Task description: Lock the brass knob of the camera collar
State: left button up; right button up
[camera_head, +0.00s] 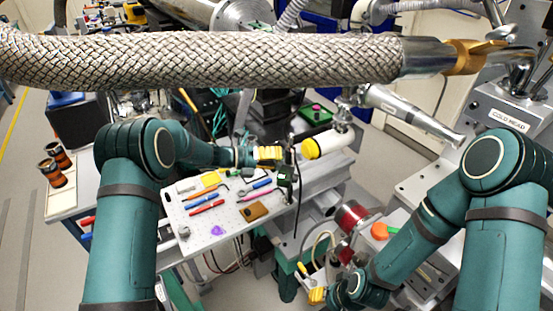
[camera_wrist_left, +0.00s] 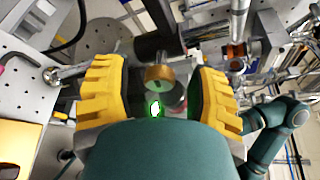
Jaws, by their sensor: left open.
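The brass knob (camera_wrist_left: 159,78) shows in the left wrist view, between the yellow fingers of my left gripper (camera_wrist_left: 158,82). Those fingers are spread, with visible gaps to the knob on both sides. A dark post (camera_wrist_left: 157,25) stands just behind the knob; I cannot clearly tell the camera collar from it. In the head view my left gripper (camera_head: 270,155) is at the right end of the tool board, and the knob is not discernible there. My right gripper (camera_head: 312,285) is low in the head view, far from the knob; its finger opening is unclear.
A perforated tool board (camera_head: 232,222) holds pens, wrenches and a brown block (camera_head: 254,211). A braided hose (camera_head: 200,60) crosses the top of the head view. A red cylinder (camera_head: 352,215) stands at lower right.

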pick_arm(q)
jog(key=shift+w+d+f, duration=0.1)
jog(key=shift+d, duration=0.15)
grip_shut()
